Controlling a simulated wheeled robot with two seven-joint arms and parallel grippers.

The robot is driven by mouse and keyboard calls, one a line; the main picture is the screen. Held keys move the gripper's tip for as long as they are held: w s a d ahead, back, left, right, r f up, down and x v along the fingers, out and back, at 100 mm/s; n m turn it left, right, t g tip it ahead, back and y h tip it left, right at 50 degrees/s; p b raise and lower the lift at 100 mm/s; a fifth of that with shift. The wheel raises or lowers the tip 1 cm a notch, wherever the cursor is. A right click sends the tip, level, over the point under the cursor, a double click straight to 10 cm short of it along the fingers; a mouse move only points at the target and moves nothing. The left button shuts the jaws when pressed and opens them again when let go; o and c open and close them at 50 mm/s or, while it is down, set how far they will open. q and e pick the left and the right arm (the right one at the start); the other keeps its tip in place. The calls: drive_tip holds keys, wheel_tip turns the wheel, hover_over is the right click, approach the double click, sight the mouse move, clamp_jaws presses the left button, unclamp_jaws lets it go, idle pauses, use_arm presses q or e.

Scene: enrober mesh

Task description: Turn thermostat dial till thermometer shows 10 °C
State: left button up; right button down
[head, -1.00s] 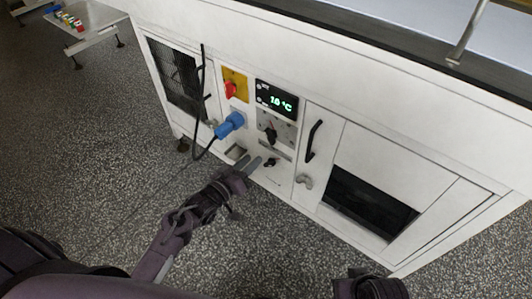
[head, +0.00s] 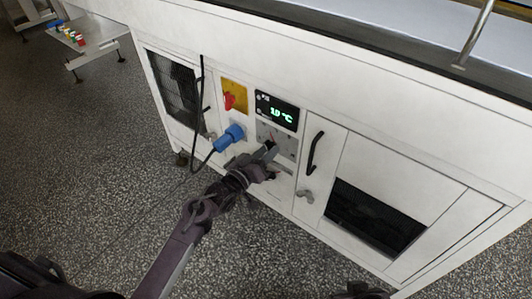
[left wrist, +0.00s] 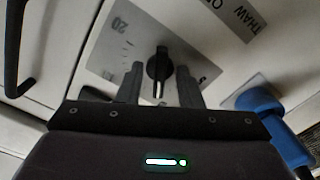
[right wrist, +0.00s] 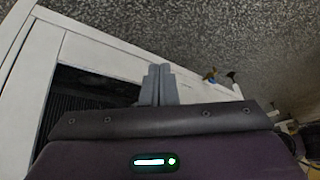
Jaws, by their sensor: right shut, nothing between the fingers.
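The thermostat dial is a black knob (left wrist: 158,64) on a grey scale plate, seen in the left wrist view with a "20" mark to its left. My left gripper (left wrist: 160,72) is open, with one finger on each side of the knob; I cannot tell whether they touch it. In the head view the left gripper (head: 270,150) is at the dial plate (head: 284,142) and mostly hides the knob. The thermometer display (head: 277,112) above shows small green digits that look like 10 °C but are blurred. My right gripper (right wrist: 159,72) is shut and empty, away from the dial.
A blue plug (head: 230,137) with a black cable sits left of the dial, below a red switch (head: 229,100) on a yellow plate. A black door handle (head: 315,152) is to the right. A dark opening (head: 375,217) lies further right. The floor in front is clear.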

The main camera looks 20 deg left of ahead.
use_arm(q)
drive_tip(key=c, duration=0.6)
drive_tip(key=shift+m, duration=0.3)
use_arm(e)
drive_tip(key=shift+s+d+r, duration=0.1)
drive_tip(key=shift+r, duration=0.05)
use_arm(q)
drive_tip(key=m+p, duration=0.3)
drive_tip(key=m, duration=0.3)
use_arm(e)
drive_tip(key=d, duration=0.1)
drive_tip(key=d+g+h, duration=0.1)
drive_tip(key=s+d+g, duration=0.1)
drive_tip(key=shift+d+r+m, duration=0.15)
drive_tip(key=shift+r+m, duration=0.15)
drive_tip(key=shift+m, duration=0.1)
use_arm(q)
drive_tip(key=shift+m, duration=0.3)
use_arm(e)
drive_tip(key=shift+s+f, duration=0.1)
drive_tip(key=shift+f, duration=0.05)
use_arm(q)
drive_tip(key=o, duration=0.6)
